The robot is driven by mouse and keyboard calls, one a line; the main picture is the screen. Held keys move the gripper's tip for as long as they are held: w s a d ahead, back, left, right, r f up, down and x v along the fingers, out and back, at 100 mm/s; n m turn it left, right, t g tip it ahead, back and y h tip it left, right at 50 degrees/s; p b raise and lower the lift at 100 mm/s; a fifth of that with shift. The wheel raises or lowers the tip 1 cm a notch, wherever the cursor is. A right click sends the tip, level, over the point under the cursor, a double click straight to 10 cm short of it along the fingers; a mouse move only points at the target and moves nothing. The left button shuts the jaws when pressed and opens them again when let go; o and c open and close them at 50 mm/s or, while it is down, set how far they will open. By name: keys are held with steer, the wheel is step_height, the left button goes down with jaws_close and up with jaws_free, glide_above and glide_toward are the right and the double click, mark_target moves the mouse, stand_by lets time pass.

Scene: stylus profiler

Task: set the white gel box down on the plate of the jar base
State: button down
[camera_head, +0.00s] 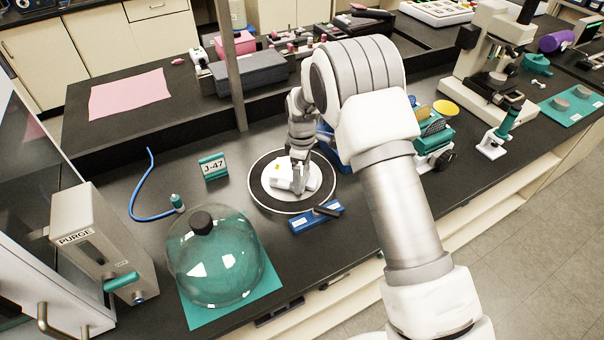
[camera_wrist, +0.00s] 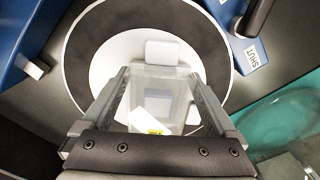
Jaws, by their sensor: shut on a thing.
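The jar base (camera_head: 262,199) is a round dark disc with a pale rim and a white plate in its middle. It also shows in the wrist view (camera_wrist: 82,50), with the white plate (camera_wrist: 112,58) partly hidden by my gripper. My gripper (camera_head: 299,178) is over the plate, pointing down. In the wrist view its two fingers (camera_wrist: 160,85) are shut on the white gel box (camera_wrist: 148,120), which has clear walls and a yellow label. In the head view the box (camera_head: 284,176) appears over the plate. I cannot tell whether it touches the plate.
A glass bell jar (camera_head: 215,262) with a black knob stands on a teal mat, front left. A blue valve block (camera_head: 312,219) sits close in front of the base. A J-47 sign (camera_head: 213,166) and blue hose (camera_head: 133,192) are to the left. A teal-and-white device (camera_head: 434,150) stands right.

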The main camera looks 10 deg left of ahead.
steer(key=shift+f, duration=0.25)
jaws_free()
steer(key=shift+r, duration=0.1)
steer(key=shift+r, duration=0.1)
step_height(320, 180, up, 12)
steer(key=shift+r+b, duration=0.25)
steer(key=shift+b, duration=0.15)
steer(key=s+d+r+m+t, duration=0.1)
steer(key=s+d+r+m, duration=0.35)
steer(key=d+r, duration=0.3)
steer(key=s+d+r+m+t, duration=0.2)
steer(key=s+d+r+m, duration=0.1)
steer(key=s+d+r, duration=0.5)
steer(key=s+d+r+m+t, duration=0.1)
steer(key=s+d+m, duration=0.3)
steer(key=s, duration=0.4)
steer(key=s+d+r+m+t, duration=0.1)
steer(key=s+d+m, duration=0.3)
steer(key=s, duration=0.5)
steer(key=shift+m+t, duration=0.3)
steer(key=shift+m, duration=0.15)
